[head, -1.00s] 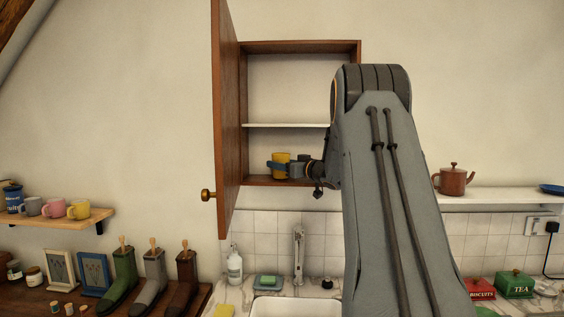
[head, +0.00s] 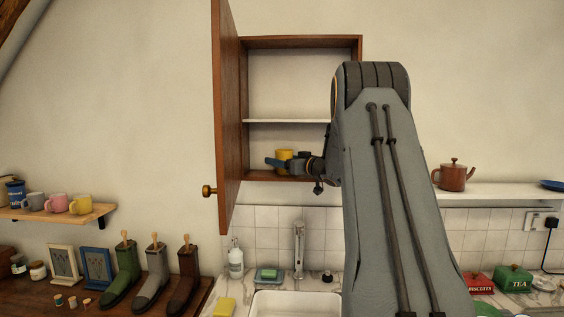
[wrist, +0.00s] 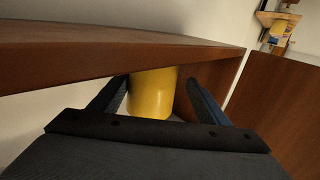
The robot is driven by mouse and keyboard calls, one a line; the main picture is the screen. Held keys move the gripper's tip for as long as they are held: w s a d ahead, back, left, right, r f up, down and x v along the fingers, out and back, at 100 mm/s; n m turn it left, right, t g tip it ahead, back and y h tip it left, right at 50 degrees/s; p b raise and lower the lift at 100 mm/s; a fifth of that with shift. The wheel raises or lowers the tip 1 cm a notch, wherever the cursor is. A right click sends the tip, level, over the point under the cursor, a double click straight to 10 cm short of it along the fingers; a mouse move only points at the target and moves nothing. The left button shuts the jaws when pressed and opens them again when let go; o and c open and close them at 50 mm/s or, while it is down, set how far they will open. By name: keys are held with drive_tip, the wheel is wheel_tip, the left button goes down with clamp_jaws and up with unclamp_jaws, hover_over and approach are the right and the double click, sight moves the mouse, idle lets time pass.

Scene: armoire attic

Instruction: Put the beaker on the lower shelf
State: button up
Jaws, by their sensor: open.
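The yellow beaker (head: 284,155) is inside the wall cabinet, at its lower level. It seems to stand on the cabinet's bottom board (head: 258,174), the lower shelf, but its base is hidden in the head view. My gripper (head: 275,163) is open at the beaker, and it hides part of the beaker's side. In the wrist view the beaker (wrist: 152,93) is between the two spread fingers of my gripper (wrist: 157,100), and its far end is hidden behind a brown board.
The cabinet's open door (head: 226,120) stands on the left. A thin white middle shelf (head: 285,121) is above the beaker and looks empty. The sink (head: 296,303) and tap (head: 299,250) are below. A brown teapot (head: 453,175) stands on a right wall shelf.

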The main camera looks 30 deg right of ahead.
drive_tip(key=s+d+b, duration=0.1)
drive_tip(key=s+b, duration=0.3)
drive_tip(key=s, duration=0.8)
drive_tip(key=shift+d+r, duration=0.15)
drive_tip(key=shift+d, duration=0.2)
